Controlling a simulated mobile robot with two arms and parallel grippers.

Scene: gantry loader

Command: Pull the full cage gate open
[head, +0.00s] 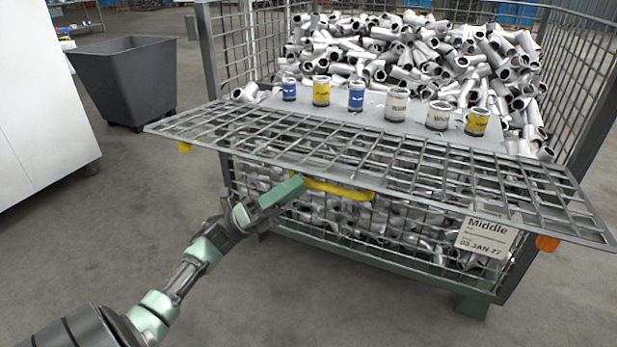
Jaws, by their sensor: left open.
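The cage gate (400,168) is a grey wire-mesh panel on the front of a large mesh cage (210,60). It sticks out towards me, roughly flat, with its free edge nearest me. A yellow handle (338,188) runs along the middle of that edge. My left gripper (298,184) is open at the left end of the handle. I cannot tell whether its fingers touch or surround the handle. My right gripper is out of view. The cage is full of grey metal pipe pieces (370,60).
A dark grey bin (125,75) and a white cabinet (40,110) stand left. The floor before the cage is clear.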

